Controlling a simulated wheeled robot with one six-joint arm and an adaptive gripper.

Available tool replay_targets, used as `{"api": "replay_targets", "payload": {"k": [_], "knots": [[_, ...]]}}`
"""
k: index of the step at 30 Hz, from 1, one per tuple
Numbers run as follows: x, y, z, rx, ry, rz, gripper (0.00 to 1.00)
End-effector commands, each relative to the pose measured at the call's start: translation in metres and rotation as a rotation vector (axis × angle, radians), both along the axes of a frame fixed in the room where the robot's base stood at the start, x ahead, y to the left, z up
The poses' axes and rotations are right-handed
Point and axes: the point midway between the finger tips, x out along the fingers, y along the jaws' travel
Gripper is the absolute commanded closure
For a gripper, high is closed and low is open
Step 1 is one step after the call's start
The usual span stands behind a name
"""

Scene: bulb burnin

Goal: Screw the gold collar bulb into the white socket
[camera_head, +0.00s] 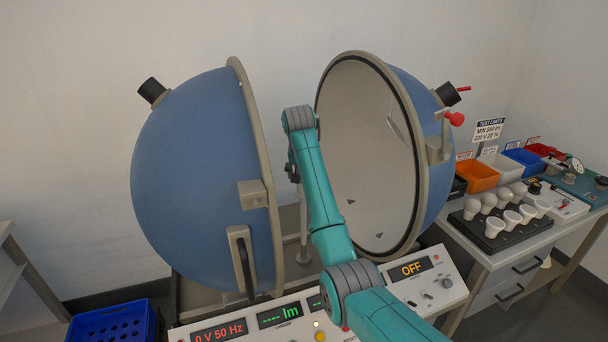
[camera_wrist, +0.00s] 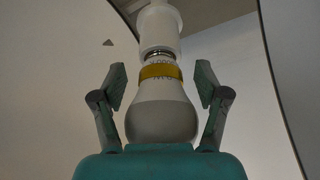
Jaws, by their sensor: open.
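The gold collar bulb (camera_wrist: 161,115) is in the middle of the wrist view, its rounded white glass end toward my gripper. My gripper (camera_wrist: 161,75) is open, with one finger on each side of the bulb and a visible gap on both sides.
The blue sphere's left half (camera_head: 200,175) and right half (camera_head: 365,160) stand apart, with my arm between them. A control panel (camera_head: 440,285) reads OFF in front. At right, a bench holds a black tray (camera_head: 490,240) of several white bulbs and coloured bins (camera_head: 476,175). A blue crate (camera_head: 115,322) is lower left.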

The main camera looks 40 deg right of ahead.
Motion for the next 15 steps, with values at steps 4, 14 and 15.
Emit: {"api": "replay_targets", "payload": {"k": [4,14,15], "knots": [[-0.0003,-0.0015,0.0001,0.002,-0.001,0.176,0.26],[0.0007,-0.0013,0.0003,0.001,-0.001,0.574,0.26],[0.0007,-0.0014,0.0003,0.002,0.000,0.611,0.26]]}}
